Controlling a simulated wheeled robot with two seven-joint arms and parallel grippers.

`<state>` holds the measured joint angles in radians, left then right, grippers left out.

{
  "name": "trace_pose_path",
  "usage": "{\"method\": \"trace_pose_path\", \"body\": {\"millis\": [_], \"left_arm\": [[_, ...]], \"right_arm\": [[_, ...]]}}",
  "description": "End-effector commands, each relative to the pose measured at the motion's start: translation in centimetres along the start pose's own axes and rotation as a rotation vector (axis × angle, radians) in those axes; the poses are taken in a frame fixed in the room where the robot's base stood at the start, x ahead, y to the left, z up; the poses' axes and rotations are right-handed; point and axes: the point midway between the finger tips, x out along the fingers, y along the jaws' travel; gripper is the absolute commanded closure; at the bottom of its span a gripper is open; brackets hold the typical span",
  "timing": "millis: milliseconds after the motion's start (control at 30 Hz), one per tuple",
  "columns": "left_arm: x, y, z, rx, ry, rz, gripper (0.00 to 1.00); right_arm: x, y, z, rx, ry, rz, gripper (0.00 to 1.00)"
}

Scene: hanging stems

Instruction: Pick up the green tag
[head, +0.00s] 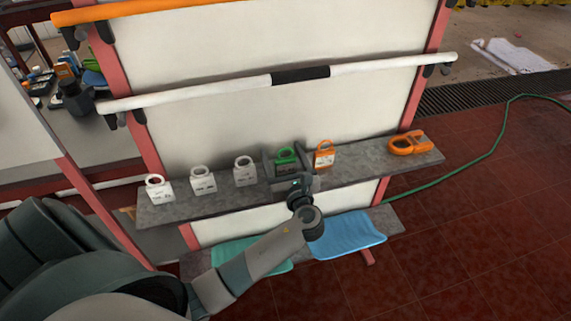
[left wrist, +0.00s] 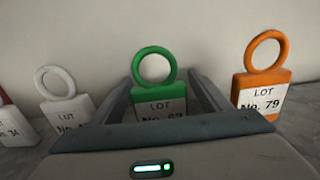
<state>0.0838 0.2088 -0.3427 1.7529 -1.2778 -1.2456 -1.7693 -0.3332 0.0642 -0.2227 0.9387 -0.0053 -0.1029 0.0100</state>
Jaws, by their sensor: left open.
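The green tag (head: 287,157) stands upright on the grey shelf (head: 350,163), its ring on top and a "LOT" label on its front. In the left wrist view the green tag (left wrist: 158,90) sits between the two fingers of my left gripper (left wrist: 167,85). The fingers are open, one on each side of it, with a gap to the tag on both sides. In the head view my left gripper (head: 289,170) reaches the shelf at the tag and hides its lower part. My right gripper is not in view.
White tags (head: 245,172) stand in a row left of the green tag. An orange tag (head: 324,156) stands close on its right, label "No. 79" in the wrist view. The wall panel (head: 250,120) rises behind the shelf.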

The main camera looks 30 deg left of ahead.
Motion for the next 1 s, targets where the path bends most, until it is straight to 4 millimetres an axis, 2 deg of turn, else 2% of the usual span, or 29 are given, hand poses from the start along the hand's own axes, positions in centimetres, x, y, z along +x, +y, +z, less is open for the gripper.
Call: {"method": "trace_pose_path", "body": {"millis": [467,567,700,1000], "left_arm": [[0.15,0.01,-0.03,0.0,0.0,0.0,0.3],[0.15,0.01,-0.03,0.0,0.0,0.0,0.49],[0.14,0.01,-0.03,0.0,0.0,0.0,0.81],[0.14,0.0,0.1,-0.001,0.0,0.0,0.81]], "right_arm": [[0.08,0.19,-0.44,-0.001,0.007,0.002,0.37],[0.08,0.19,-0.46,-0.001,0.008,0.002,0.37],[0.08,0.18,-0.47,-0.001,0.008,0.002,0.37],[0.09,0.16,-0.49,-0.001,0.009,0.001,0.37]]}}
